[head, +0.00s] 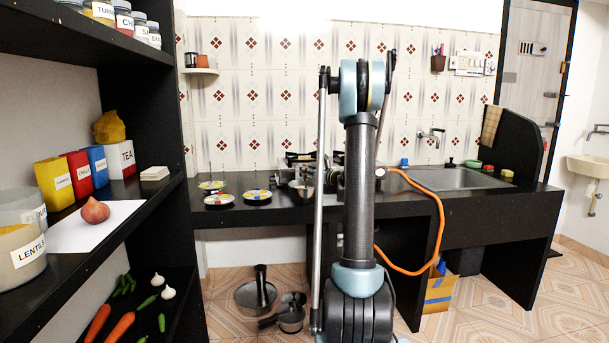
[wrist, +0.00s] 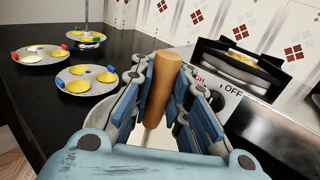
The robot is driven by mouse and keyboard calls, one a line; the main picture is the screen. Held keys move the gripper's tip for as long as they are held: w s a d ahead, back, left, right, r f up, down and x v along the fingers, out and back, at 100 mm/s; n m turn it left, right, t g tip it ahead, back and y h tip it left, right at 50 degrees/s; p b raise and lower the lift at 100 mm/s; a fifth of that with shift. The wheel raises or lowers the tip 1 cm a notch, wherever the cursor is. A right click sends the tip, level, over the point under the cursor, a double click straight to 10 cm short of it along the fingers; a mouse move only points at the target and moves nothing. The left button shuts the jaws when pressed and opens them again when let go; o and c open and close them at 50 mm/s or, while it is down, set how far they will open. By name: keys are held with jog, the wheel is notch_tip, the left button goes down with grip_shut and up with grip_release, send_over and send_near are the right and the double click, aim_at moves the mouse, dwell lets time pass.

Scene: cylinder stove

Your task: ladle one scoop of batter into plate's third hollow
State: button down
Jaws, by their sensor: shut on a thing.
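My gripper (wrist: 165,95) is shut on the upright wooden handle (wrist: 162,85) of a tool, seemingly the ladle. A thin pale shaft runs down from the handle. Its lower end is hidden behind my gripper. A pale round vessel (wrist: 108,108) shows partly beneath, and I cannot see its contents. A round metal plate (wrist: 70,93) with yellow-filled hollows lies just left of the gripper. Another such plate (wrist: 22,60) lies farther left. A third plate (wrist: 88,45) at the back has an upright rod. In the head view, my arm mostly hides the gripper; a small metal bowl (head: 305,192) shows beside it.
The black counter (wrist: 135,42) is bare between plates and wall. A sink (head: 455,179) lies farther right; shelves (head: 150,200) stand at left.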

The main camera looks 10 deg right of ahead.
jog(key=shift+r, duration=0.1)
jog(key=shift+r, duration=4.35)
